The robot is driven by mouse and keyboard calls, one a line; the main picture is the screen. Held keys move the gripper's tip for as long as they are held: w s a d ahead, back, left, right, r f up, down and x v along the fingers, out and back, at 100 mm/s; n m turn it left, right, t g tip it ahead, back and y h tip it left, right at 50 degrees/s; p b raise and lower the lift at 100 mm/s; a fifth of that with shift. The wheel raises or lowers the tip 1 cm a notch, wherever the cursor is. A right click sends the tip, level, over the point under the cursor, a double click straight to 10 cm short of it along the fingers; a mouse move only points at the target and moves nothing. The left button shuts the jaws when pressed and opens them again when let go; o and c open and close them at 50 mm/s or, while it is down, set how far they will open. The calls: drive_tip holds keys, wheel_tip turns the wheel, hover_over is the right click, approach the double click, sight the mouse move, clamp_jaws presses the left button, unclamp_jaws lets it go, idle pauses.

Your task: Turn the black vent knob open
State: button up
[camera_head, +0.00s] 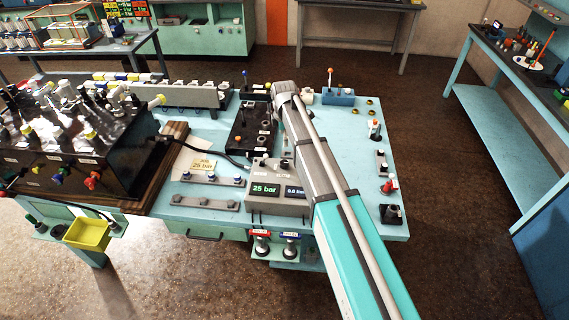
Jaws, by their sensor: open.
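The black vent knob cannot be told apart for sure at this size. A small black fitting (392,213) sits at the front right corner of the light blue bench (340,110). A black plate (243,140) with small round fittings lies left of my arm. My arm reaches from the lower right up over the bench, its grey end near the back. My gripper does not show; it is hidden behind the arm or too small to make out. The arm covers part of the bench middle.
A grey gauge box (278,200) reads 25 bar. A red-knobbed fitting (389,185) and an orange-topped lever on a blue block (338,97) stand on the bench. A dark manifold with many hoses (70,150) and a yellow bin (87,234) are at left. Floor on the right is clear.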

sight(284, 163)
drive_tip(key=shift+f+b, duration=6.2)
drive_tip(key=shift+f, duration=0.2)
drive_tip(key=c, duration=1.1)
